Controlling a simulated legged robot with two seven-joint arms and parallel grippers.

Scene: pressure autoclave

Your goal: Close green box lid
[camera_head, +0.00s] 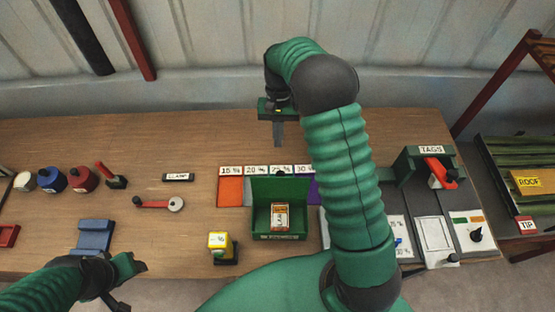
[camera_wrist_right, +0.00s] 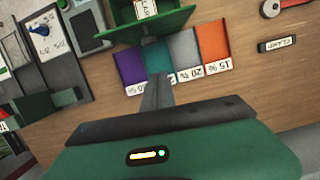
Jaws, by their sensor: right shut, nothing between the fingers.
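The green box (camera_head: 262,222) stands near the table's front, with an orange and white labelled item (camera_head: 280,216) inside. Its lid (camera_head: 281,188) is open, standing upright along the box's back side. The right wrist view shows part of the box and lid (camera_wrist_right: 148,27) at the top. My right gripper (camera_head: 278,140) is shut and empty above the table, behind the box and apart from the lid. Its fingers (camera_wrist_right: 157,92) point toward the coloured strips in the wrist view. My left gripper (camera_head: 135,264) is low at the front left, away from the box; its finger opening is unclear.
Coloured strips with percent labels (camera_head: 230,188) lie behind and beside the box. A yellow-topped block (camera_head: 219,241) stands to its left. A red-handled lever (camera_head: 157,204) and clamp label (camera_head: 178,177) lie further left. A green tags holder (camera_head: 428,160) stands right. The table's back is clear.

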